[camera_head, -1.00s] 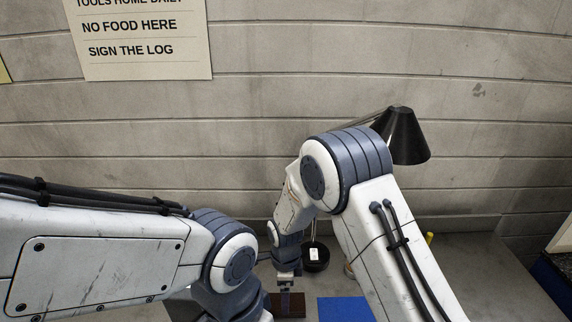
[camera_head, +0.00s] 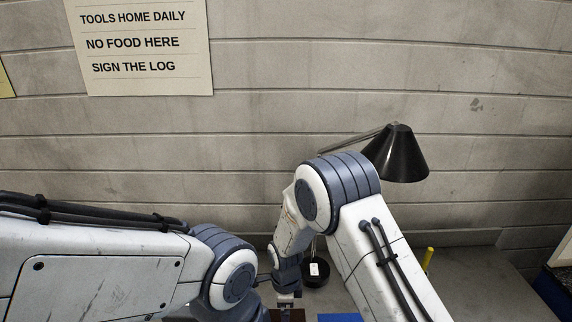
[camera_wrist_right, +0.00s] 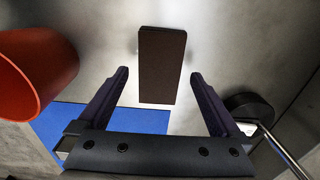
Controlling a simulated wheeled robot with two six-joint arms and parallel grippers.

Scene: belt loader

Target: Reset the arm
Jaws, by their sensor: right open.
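My right arm comes in from the right in the head view and bends down towards the bench. In the right wrist view my right gripper (camera_wrist_right: 158,82) is open, with nothing between its fingers. A dark brown block (camera_wrist_right: 161,65) lies beyond the fingertips, apart from them. Only a sliver of the brown block shows at the lower edge of the head view. My left arm reaches in from the left in the head view, and its gripper is out of the picture.
A black lamp (camera_head: 398,155) stands on the bench, its round base (camera_wrist_right: 252,107) right of my right gripper. A red round container (camera_wrist_right: 38,72) is close on the left. A blue mat (camera_wrist_right: 62,128) lies below it. A grey block wall with a sign (camera_head: 140,48) is behind.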

